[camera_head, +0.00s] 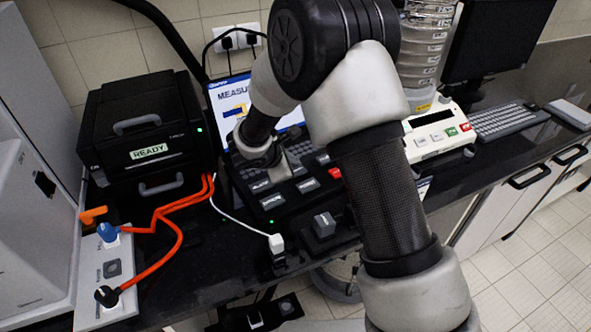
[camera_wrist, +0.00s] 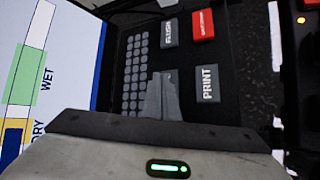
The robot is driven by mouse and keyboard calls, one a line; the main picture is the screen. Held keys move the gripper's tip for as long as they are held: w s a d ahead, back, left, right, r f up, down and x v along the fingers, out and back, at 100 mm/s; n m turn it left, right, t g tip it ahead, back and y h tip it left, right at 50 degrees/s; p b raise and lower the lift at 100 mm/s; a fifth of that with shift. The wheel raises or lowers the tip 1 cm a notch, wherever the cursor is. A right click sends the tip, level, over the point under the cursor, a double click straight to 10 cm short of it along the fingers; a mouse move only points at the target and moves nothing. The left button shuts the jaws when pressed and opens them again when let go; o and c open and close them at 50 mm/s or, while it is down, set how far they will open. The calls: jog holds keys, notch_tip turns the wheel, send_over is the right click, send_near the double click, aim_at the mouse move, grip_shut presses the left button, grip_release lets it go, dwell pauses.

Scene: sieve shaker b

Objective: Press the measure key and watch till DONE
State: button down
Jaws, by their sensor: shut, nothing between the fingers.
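The black instrument has a key panel (camera_head: 307,186) with labelled grey keys and a red key (camera_head: 335,172). Its lit screen (camera_head: 232,92) reads "MEASU…", the rest covered by my arm; no DONE is readable. In the wrist view the screen (camera_wrist: 22,75) shows coloured bands marked WET and DRY. My gripper (camera_head: 279,170) is shut and empty over the panel, pointing down at it. In the wrist view its fingertips (camera_wrist: 160,82) lie left of the PRINT key (camera_wrist: 207,83), below the red key (camera_wrist: 203,25). I cannot tell whether they touch a key, or which key is the measure key.
A white device (camera_head: 438,135) with coloured keys and a keyboard (camera_head: 500,121) are right. A white cable (camera_head: 240,218) crosses the dark bench.

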jog(key=shift+r+p, duration=1.4)
jog(key=shift+r, duration=1.1)
jog(key=shift+r, duration=0.1)
jog(key=s+d+r+m+g, duration=0.3)
jog(key=s+d+r+m, duration=0.8)
jog(key=s+d+r, duration=0.45)
jog(key=s+r+m+y, duration=0.1)
jog(key=s+r+m, duration=0.1)
jog(key=s, duration=0.3)
jog(key=s+a+r+m+y, duration=0.1)
jog(key=s+r+m+y, duration=0.1)
jog(key=s+m, duration=0.2)
jog(key=s+a+r+m+y+p, duration=0.1)
jog(key=s+r+m, duration=0.1)
jog(key=s, duration=0.6)
jog(key=shift+a+r+m+t+y, duration=0.25)
jog(key=shift+r+m+t+y, duration=0.15)
jog(key=shift+m, duration=0.4)
